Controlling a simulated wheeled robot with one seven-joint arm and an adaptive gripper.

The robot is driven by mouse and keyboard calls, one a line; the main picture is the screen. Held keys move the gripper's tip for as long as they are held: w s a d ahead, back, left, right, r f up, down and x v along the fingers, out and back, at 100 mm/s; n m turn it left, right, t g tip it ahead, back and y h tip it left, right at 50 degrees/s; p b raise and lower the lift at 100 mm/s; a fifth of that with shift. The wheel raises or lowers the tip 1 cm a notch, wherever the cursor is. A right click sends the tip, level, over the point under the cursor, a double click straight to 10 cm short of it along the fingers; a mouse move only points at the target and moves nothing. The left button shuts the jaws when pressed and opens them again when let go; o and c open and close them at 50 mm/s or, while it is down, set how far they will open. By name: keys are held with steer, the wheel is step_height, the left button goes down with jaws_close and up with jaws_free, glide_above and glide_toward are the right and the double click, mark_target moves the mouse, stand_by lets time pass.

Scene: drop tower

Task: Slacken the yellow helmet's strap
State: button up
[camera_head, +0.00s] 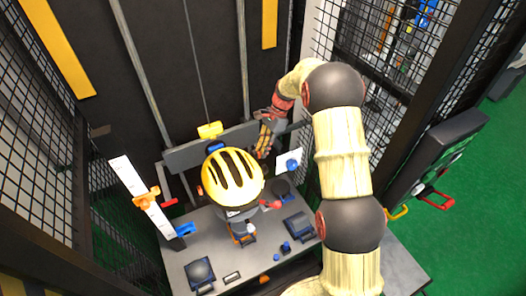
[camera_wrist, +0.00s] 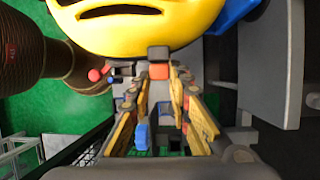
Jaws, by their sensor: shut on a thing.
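The yellow helmet (camera_head: 232,178), with dark vent slots, sits on a stand in the middle of the bench. Its yellow shell (camera_wrist: 140,28) fills the top of the wrist view. My gripper (camera_head: 264,143) is close behind and right of the helmet in the head view. In the wrist view my gripper's fingers (camera_wrist: 160,82) are shut on a small orange piece (camera_wrist: 159,71) just below the helmet's rim. A dark block (camera_wrist: 158,53) adjoins it. I cannot tell whether this piece belongs to the strap; the strap itself is not clearly seen.
The grey bench (camera_head: 222,262) carries dark boxes and small blue parts. A white scale with an orange slider (camera_head: 146,200) stands left. A yellow block (camera_head: 210,130) hangs on a cable above the helmet. Mesh walls (camera_head: 365,60) close in the sides.

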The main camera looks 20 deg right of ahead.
steer(key=shift+r, duration=0.75)
steer(key=shift+f, duration=0.1)
steer(key=o, duration=0.4)
steer(key=v, duration=1.2)
